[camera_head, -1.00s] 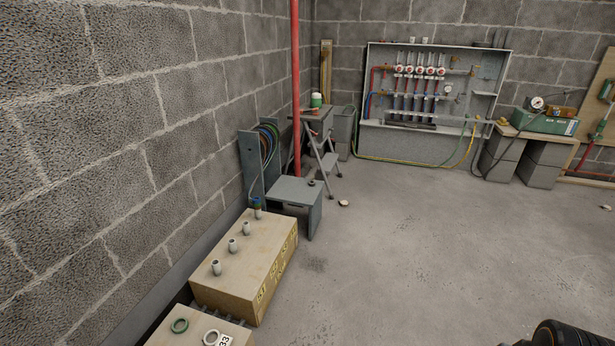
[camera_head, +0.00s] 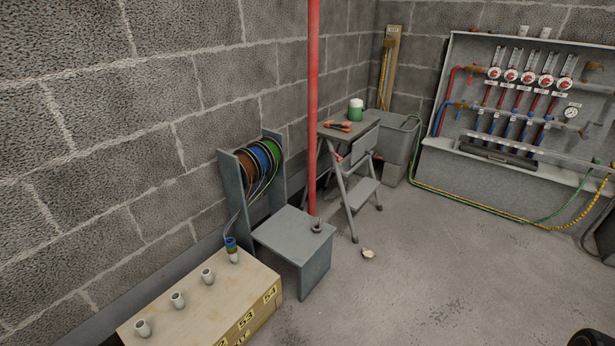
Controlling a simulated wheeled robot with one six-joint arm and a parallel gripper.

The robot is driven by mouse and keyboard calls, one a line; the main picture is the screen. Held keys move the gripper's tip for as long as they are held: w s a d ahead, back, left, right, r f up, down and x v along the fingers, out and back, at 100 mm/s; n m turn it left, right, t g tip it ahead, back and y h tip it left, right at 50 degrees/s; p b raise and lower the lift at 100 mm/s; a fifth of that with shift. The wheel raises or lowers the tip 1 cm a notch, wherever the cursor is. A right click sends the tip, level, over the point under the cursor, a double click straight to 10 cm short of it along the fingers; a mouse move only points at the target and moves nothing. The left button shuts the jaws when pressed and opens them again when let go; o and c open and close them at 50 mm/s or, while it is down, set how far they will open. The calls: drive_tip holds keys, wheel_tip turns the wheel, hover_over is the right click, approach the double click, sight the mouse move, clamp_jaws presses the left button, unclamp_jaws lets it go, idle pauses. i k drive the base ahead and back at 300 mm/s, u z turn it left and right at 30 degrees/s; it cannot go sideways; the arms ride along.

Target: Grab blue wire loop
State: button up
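Blue wire (camera_head: 263,163) shows as a coil between brown and green coils on a grey reel rack (camera_head: 228,180) against the left wall. I cannot tell which of these is the wire loop. My gripper is not in view.
The wooden box (camera_head: 190,300) with several white pegs stands in front. A grey bench (camera_head: 290,234) adjoins the rack, and a red pipe (camera_head: 313,110) rises behind it. A step stool (camera_head: 360,180) stands beyond. Floor to the right is mostly clear, with a small pale lump (camera_head: 368,253).

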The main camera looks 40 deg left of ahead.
sight(232, 240)
drive_tip(key=u, duration=0.55)
drive_tip(key=i, duration=1.05)
drive_tip(key=u, duration=1.85)
drive_tip(key=i, duration=0.85)
drive_tip(key=u, duration=0.6)
